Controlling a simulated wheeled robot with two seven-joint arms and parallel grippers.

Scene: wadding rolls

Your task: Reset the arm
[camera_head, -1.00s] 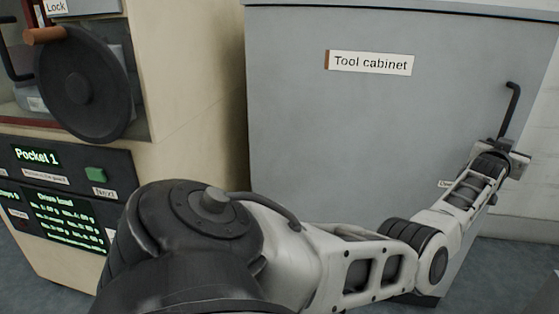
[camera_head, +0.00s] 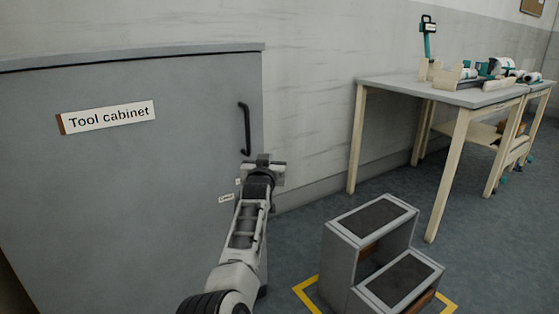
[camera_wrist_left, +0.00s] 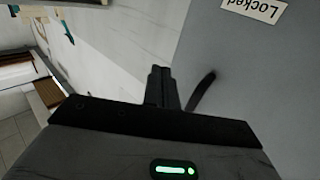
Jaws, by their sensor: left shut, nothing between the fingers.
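My left arm rises from the bottom of the head view. Its gripper (camera_head: 266,164) is at the right edge of the grey tool cabinet (camera_head: 120,190), close below the dark handle (camera_head: 245,128). In the left wrist view the gripper's fingers (camera_wrist_left: 161,75) are together and empty. The handle (camera_wrist_left: 203,90) shows beside them, with a small gap in the picture. My right gripper is not in view.
A grey two-step stool (camera_head: 372,217) stands on the floor inside yellow markings, right of the arm. A table (camera_head: 440,90) with several items stands at the back right. A "Locked" label (camera_wrist_left: 252,8) shows in the wrist view.

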